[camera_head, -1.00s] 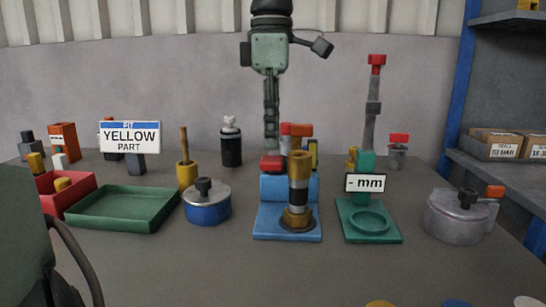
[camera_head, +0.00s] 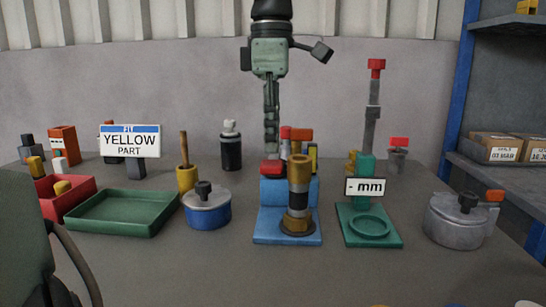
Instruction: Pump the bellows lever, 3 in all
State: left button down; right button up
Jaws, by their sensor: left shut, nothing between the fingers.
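My left gripper (camera_head: 271,148) hangs from the top centre of the head view, pointing down with its fingers together and empty. Its tips are just above or behind a red block (camera_head: 271,167); I cannot tell whether they touch. The red block is at the back left of a blue stand (camera_head: 273,218). A banded yellow and black column (camera_head: 299,180) stands upright at the stand's front right. A tall grey post with a red top (camera_head: 376,68) rises farther right. I cannot tell for certain which part is the bellows lever. My right gripper is not in view.
Left are a green tray (camera_head: 112,228), a red bin (camera_head: 75,202) and a blue pot (camera_head: 208,213). Right are a green stand (camera_head: 385,236) with a "- mm" sign (camera_head: 365,187) and a grey pot (camera_head: 452,225). The front table (camera_head: 270,275) is largely clear.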

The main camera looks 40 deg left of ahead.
aim_at(272, 162)
pick_arm(q)
jog(key=shift+f, duration=0.1)
dwell(0.3)
jog(key=shift+f+b, duration=1.3)
jog(key=shift+f, duration=0.85)
notch_tip(272, 162, up, 7)
jog(key=p, duration=0.7)
jog(key=shift+r, duration=0.1)
